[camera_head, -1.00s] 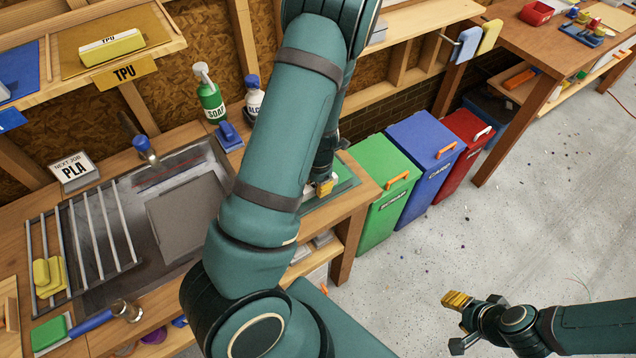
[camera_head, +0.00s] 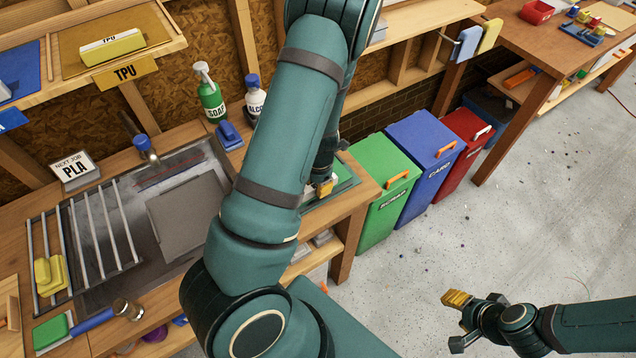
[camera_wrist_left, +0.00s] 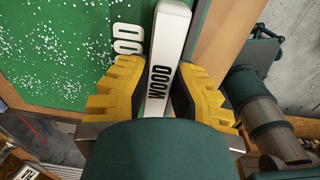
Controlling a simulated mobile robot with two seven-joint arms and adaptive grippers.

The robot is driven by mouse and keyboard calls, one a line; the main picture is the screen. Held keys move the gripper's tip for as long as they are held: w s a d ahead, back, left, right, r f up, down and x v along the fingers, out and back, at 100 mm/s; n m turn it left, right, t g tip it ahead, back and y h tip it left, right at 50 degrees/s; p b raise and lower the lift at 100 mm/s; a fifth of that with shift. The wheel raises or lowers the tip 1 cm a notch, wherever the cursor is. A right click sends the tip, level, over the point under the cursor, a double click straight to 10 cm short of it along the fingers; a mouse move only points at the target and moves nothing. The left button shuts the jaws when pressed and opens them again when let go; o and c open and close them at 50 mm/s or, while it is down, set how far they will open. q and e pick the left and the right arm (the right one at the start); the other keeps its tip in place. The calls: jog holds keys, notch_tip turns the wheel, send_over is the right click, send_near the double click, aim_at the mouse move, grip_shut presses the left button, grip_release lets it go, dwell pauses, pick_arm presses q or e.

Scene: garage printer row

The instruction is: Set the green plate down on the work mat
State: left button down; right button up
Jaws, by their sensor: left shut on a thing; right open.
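In the left wrist view the green plate (camera_wrist_left: 60,50) is a flat green sheet with white specks, beside a wooden edge. A white bar lettered WOOD (camera_wrist_left: 167,60) runs along its right side and looks like its grip. My left gripper (camera_wrist_left: 158,85) is shut on this bar, one yellow finger on each side. In the head view my left gripper (camera_head: 325,187) is low over the bench's right end, mostly behind my arm. A dark green surface (camera_head: 346,178) shows there; I cannot tell mat from plate, or whether they touch. My right gripper (camera_head: 458,322) is open and empty over the floor.
Green (camera_head: 384,190), blue (camera_head: 425,160) and red (camera_head: 468,140) bins stand right of the bench. A soap bottle (camera_head: 212,103) and alcohol bottle (camera_head: 254,103) stand behind my left arm.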

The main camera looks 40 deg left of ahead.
pick_arm(q)
jog(key=c, duration=0.9)
grip_release()
notch_tip(320, 180, up, 12)
jog(key=shift+d, duration=0.2)
jog(key=shift+f, duration=0.1)
